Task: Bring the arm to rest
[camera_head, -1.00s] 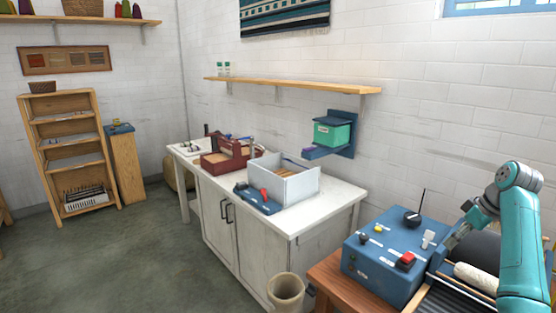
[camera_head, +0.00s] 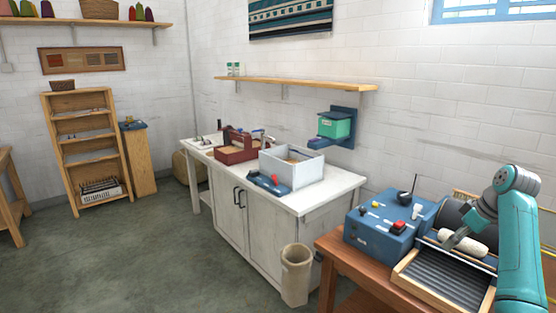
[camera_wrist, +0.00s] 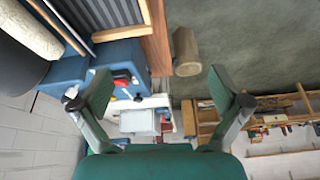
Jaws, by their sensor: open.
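My gripper (camera_wrist: 160,95) is open in the wrist view, with its two green fingers spread wide and nothing between them. In the head view my teal arm is folded at the right edge, and my gripper (camera_head: 455,240) is small and partly hidden there. It appears in front of the blue machine's roller end, above the ribbed tray; I cannot tell the gap. The wrist view looks past the fingers to the floor, a bin and the counter, all at a distance.
The blue control box (camera_head: 385,228), white roll (camera_head: 463,242) and ribbed tray (camera_head: 445,283) are on the wooden table beside my arm. A beige bin (camera_head: 296,275) stands on the floor by the white counter (camera_head: 270,225).

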